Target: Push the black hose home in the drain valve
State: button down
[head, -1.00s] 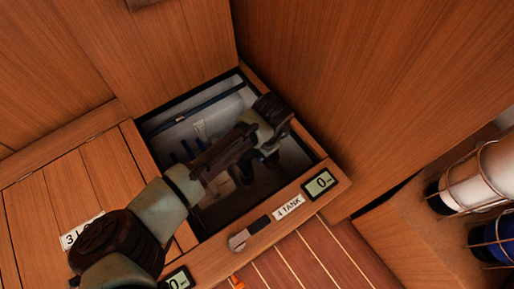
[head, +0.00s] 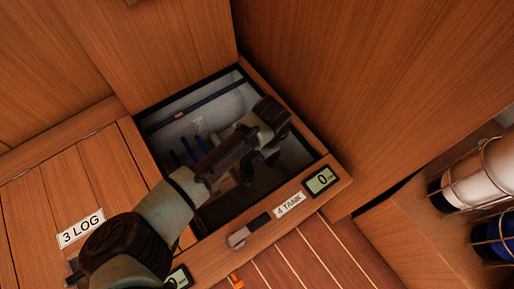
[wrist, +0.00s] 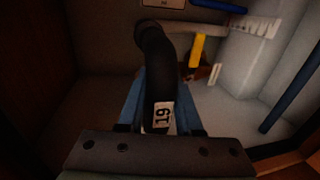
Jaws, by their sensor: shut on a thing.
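A black hose (wrist: 160,75) with a white tag reading 19 runs up the middle of the wrist view and bends at its top. My gripper (wrist: 160,100) is shut on it, one blue finger on each side. Near the bend is a pale pipe with a yellow lever (wrist: 196,50), which may be the drain valve. Whether the hose end is seated there I cannot tell in the dim light. In the head view my gripper (head: 247,172) is down inside the open compartment; the arm hides the hose there.
The opening has a wooden rim labelled 4 TANK (head: 290,205), with a small display (head: 320,181). A closed hatch marked 3 LOG (head: 81,228) lies left. Wood panels stand close behind and right. Blue lines (wrist: 291,87) and a pale block share the compartment.

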jog(key=shift+f+b, duration=0.35)
jog(key=shift+f, duration=0.5)
jog(key=shift+c, duration=0.5)
grip_release()
jog(key=shift+r, duration=0.1)
notch_tip(320, 180, up, 7)
jog(key=p, duration=0.8)
jog(key=shift+p, duration=0.3)
dwell(0.3)
